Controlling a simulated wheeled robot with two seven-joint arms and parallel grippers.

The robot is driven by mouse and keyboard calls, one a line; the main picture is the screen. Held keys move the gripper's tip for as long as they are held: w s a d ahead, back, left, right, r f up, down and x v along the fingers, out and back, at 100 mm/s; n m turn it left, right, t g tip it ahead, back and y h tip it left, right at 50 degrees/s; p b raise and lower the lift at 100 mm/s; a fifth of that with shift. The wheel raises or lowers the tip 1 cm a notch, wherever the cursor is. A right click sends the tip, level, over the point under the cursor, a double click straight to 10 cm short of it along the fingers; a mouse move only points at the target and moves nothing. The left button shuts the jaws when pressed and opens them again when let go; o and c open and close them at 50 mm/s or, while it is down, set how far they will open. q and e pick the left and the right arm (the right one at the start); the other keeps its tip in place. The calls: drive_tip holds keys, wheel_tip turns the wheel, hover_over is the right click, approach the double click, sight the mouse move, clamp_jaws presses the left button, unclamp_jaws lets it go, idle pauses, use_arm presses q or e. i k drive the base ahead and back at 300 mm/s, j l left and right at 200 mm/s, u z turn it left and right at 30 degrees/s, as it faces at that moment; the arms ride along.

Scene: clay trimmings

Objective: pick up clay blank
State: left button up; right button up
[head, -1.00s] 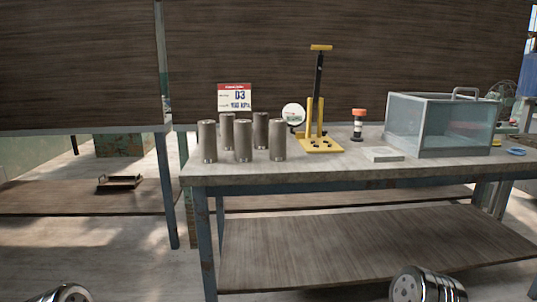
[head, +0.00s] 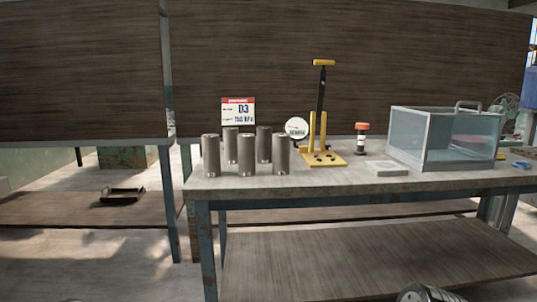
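Several grey-brown cylinders, which look like the clay blanks, stand upright in a group at the left end of the table (head: 330,187). The front ones are a left cylinder (head: 211,156), a middle cylinder (head: 246,157) and a right cylinder (head: 281,154). Others stand just behind, partly hidden. Parts of my arms show only at the bottom edge of the head view, well below and in front of the tabletop. Neither gripper's fingers are in view.
Behind the cylinders is a sign reading D3 (head: 238,111). A small tray (head: 122,194) lies on a lower shelf at left.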

sight(264, 133)
drive_tip(key=i+j+z, duration=0.2)
drive_tip(key=j, duration=0.15)
drive_tip(key=i+j+z, duration=0.25)
drive_tip(key=j+z, duration=0.2)
drive_tip(key=j, duration=0.25)
